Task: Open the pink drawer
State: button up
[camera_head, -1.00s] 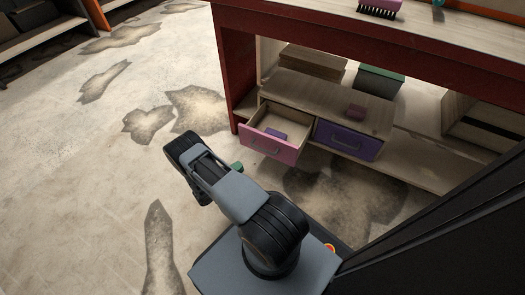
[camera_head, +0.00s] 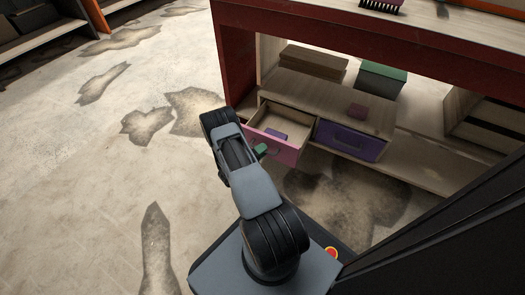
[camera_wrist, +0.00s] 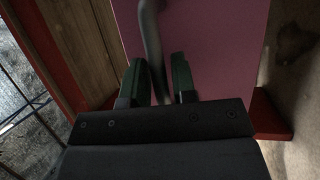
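The pink drawer (camera_head: 285,153) is pulled out from the low wooden cabinet, and its inside shows from above. A small purple block (camera_head: 276,134) lies in it. In the wrist view the pink front (camera_wrist: 205,45) fills the upper middle, with its grey handle (camera_wrist: 151,35) running upright. My gripper (camera_head: 261,150) is at the drawer front in the head view, partly hidden by my arm. In the wrist view its green fingers (camera_wrist: 161,80) are apart, with the handle between them, closer to the left finger. A gap shows beside the right finger.
A closed purple drawer (camera_head: 347,142) sits right of the pink one. The red workbench (camera_head: 232,75) stands over the cabinet. Open floor (camera_head: 70,170) lies to the left.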

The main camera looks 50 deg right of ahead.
jog(key=shift+c, duration=0.5)
grip_shut()
jog(key=shift+d, duration=0.1)
